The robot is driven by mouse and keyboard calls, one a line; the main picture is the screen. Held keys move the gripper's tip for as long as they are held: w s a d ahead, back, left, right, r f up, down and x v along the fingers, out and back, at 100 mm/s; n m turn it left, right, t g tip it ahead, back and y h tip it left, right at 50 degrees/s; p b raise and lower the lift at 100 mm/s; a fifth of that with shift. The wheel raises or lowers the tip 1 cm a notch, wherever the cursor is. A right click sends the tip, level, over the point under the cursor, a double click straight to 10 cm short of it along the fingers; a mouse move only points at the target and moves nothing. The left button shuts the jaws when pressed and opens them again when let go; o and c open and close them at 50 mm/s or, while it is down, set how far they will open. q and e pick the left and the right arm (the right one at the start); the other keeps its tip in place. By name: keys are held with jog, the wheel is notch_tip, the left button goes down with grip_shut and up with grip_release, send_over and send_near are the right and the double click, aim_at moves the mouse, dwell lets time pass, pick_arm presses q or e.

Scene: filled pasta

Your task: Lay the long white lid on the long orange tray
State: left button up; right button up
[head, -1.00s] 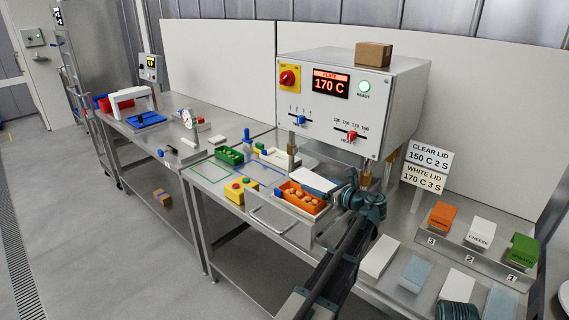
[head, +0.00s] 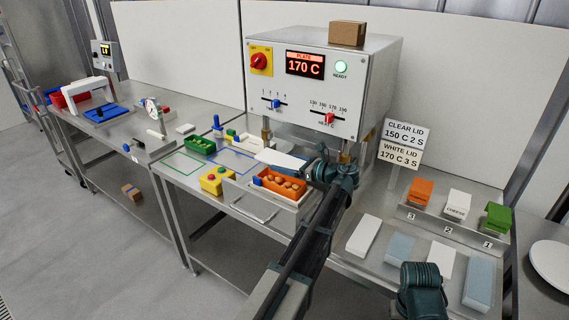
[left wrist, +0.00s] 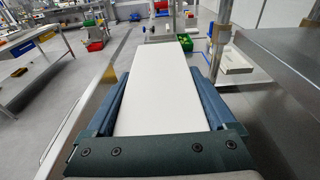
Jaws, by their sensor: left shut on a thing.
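The long white lid (head: 280,160) is held level by my left gripper (head: 318,172), which is shut on its right end. In the left wrist view the lid (left wrist: 155,85) lies lengthwise between the two fingers (left wrist: 158,104). The long orange tray (head: 291,195), with several round tan pieces in it, sits at the front of the press. The lid shows just behind and above the tray, apart from it in the picture; its exact height is unclear. Part of my right arm (head: 420,288) shows at the lower right; its fingers cannot be made out.
The press (head: 300,100) stands behind, its display reading 170 C. Spare white and blue lids (head: 363,236) lie at the right, before a rack of coloured blocks (head: 457,207).

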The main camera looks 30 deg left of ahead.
aim_at(283, 177)
pick_arm(q)
jog(key=shift+f+b, duration=1.8)
jog(key=shift+f, duration=0.25)
jog(key=shift+f+b, duration=0.45)
jog(key=shift+f+b, duration=0.35)
jog(key=shift+f, duration=0.1)
jog(key=o, duration=1)
jog(key=shift+d, duration=0.1)
jog(key=s+d+r+p, duration=0.1)
jog(key=d+r, duration=0.1)
jog(key=d, duration=1.1)
jog(key=shift+d+p, duration=0.25)
jog(key=shift+p, duration=0.15)
